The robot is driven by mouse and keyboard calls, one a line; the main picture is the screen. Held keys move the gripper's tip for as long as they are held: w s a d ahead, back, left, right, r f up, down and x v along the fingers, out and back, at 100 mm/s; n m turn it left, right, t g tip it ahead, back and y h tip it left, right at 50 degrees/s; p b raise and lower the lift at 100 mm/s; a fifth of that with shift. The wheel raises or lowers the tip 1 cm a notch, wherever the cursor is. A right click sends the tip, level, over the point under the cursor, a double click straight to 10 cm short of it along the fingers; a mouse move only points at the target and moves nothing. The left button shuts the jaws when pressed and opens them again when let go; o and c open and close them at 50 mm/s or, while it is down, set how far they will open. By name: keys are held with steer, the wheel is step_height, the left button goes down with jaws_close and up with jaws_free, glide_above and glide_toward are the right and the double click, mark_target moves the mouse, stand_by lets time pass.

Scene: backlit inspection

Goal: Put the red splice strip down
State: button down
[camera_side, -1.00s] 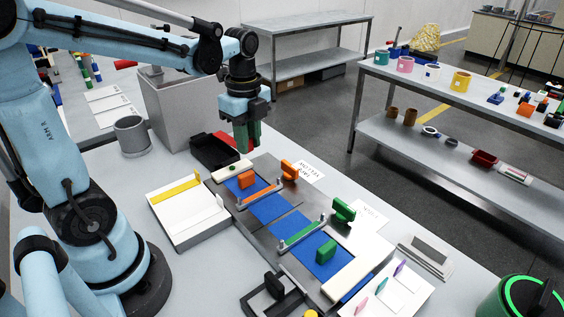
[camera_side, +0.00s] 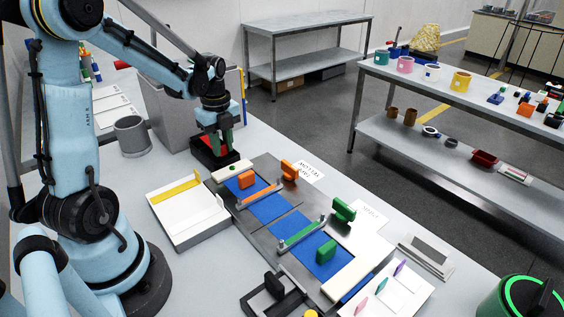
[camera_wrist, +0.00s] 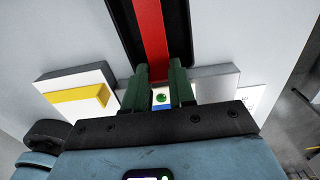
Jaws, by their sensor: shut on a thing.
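The red splice strip (camera_wrist: 151,35) is long and flat. In the wrist view it runs up from between the fingers of my gripper (camera_wrist: 159,68), over a black tray (camera_wrist: 122,22). In the side view my gripper (camera_side: 221,150) points down at the black tray (camera_side: 213,163), with its fingers low at the tray's opening. It is shut on the strip. Some red (camera_side: 207,145) shows there beside the fingers. The fingers and tray wall hide much of the strip, and I cannot tell whether it touches the tray floor.
A fixture plate with blue beds (camera_side: 270,208) and orange and green clamps stands in front of the tray. A white tray with a yellow strip (camera_side: 176,190) lies to the left. A grey bin (camera_side: 175,110) and a grey cup (camera_side: 131,137) stand behind.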

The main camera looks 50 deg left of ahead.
mark_target(224, 154)
steer(key=shift+f, duration=2)
steer(key=shift+f, duration=0.2)
steer(key=c, duration=0.9)
jaws_free()
steer(key=shift+c, duration=0.2)
steer(key=shift+r, duration=0.1)
